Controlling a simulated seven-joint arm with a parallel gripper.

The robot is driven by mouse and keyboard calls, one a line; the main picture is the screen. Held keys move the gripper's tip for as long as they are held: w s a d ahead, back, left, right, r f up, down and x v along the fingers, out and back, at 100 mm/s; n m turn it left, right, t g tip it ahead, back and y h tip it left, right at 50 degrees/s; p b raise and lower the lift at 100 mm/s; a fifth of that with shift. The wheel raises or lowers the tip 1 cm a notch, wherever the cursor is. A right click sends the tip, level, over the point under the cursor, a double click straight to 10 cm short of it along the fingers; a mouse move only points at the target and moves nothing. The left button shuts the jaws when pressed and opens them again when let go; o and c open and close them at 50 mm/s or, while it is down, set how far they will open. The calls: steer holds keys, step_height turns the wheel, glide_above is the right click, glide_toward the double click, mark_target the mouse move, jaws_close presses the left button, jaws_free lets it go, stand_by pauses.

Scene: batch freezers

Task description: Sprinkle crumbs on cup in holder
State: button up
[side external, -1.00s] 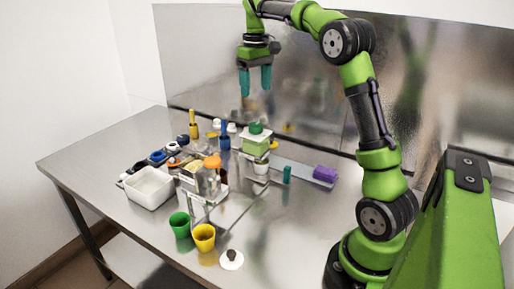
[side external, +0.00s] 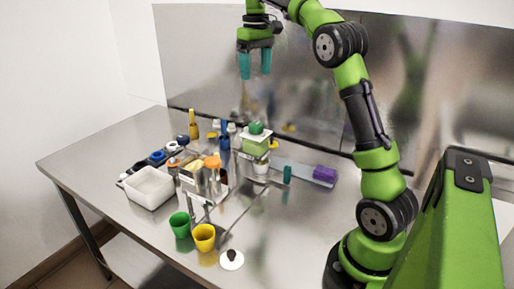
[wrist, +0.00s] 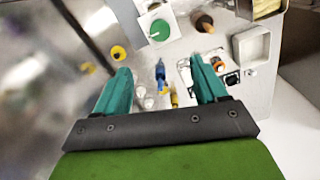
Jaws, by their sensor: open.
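My gripper (side external: 254,76) is open and empty, high above the back of the table, with its teal fingers pointing down. The fingers also show in the wrist view (wrist: 163,85). A small white cup (side external: 261,167) sits at the green-topped white box (side external: 256,145); I cannot tell whether it is the cup in the holder. That box shows from above in the wrist view (wrist: 148,21). A brown-tipped object (wrist: 204,22) lies to its right there. No crumbs can be made out, and the crumb container cannot be identified.
A green cup (side external: 180,225) and a yellow cup (side external: 204,238) stand at the front, beside a white disc with a dark knob (side external: 232,259). A white bin (side external: 149,188) is at left. Bottles, including a blue one (side external: 224,143), crowd the middle. A purple block (side external: 325,174) lies right.

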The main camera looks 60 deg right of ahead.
mark_target(256, 125)
step_height(256, 125, down, 17)
steer(key=shift+r, duration=0.2)
stand_by(0.3)
steer(key=c, duration=1.1)
steer(key=shift+o, duration=0.2)
